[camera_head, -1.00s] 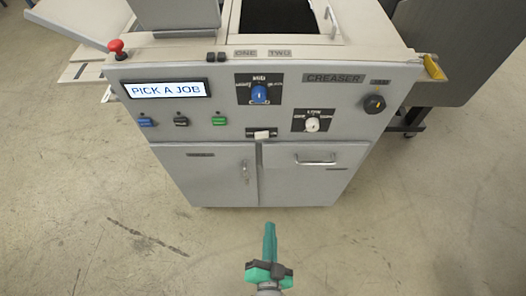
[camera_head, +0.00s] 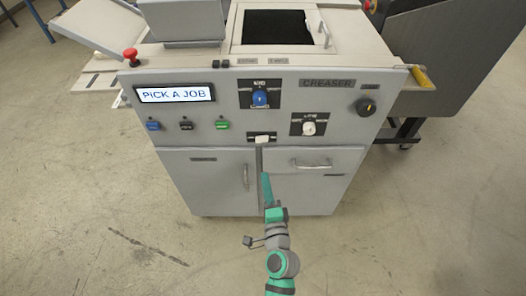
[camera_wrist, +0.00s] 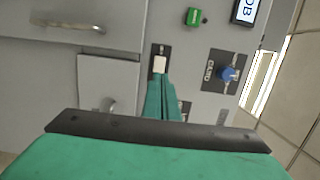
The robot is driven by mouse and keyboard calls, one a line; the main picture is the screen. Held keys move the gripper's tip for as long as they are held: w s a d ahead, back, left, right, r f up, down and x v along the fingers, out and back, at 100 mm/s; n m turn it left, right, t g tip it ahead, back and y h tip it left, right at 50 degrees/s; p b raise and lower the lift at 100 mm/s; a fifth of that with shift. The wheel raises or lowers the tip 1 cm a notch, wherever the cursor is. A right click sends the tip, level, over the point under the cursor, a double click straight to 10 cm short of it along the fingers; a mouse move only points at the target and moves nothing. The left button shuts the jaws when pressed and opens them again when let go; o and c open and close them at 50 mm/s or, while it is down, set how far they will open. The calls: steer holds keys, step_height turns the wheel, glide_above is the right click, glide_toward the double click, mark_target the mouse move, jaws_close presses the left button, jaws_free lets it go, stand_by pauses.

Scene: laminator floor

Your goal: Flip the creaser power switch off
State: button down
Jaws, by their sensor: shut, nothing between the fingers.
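The grey creaser (camera_head: 345,83) stands in front of me. A small white switch (camera_head: 262,139) sits on a dark plate at the lower middle of its panel; its label is unreadable. It also shows in the wrist view (camera_wrist: 159,64). My gripper (camera_head: 265,176) has its green fingers together and empty. In the head view the fingertips are below the white switch, in front of the cabinet doors. In the wrist view the fingers (camera_wrist: 162,82) point at the switch and cover the lower part of its plate; I cannot tell whether they touch.
A green button (camera_head: 222,125), a lit display (camera_head: 175,94) and a red mushroom button (camera_head: 131,55) are left. A drawer handle (camera_head: 312,163) sits below.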

steer(key=shift+d, duration=0.3)
steer(key=shift+w, duration=0.1)
glide_toward(257, 140)
steer(key=w, duration=0.6)
steer(key=shift+w+a+f, duration=0.1)
steer(key=shift+a, duration=0.15)
steer(key=shift+w, duration=0.1)
steer(key=shift+a, duration=0.1)
steer(key=shift+w+a, duration=0.3)
steer(key=shift+w, duration=0.05)
steer(key=shift+s, duration=0.1)
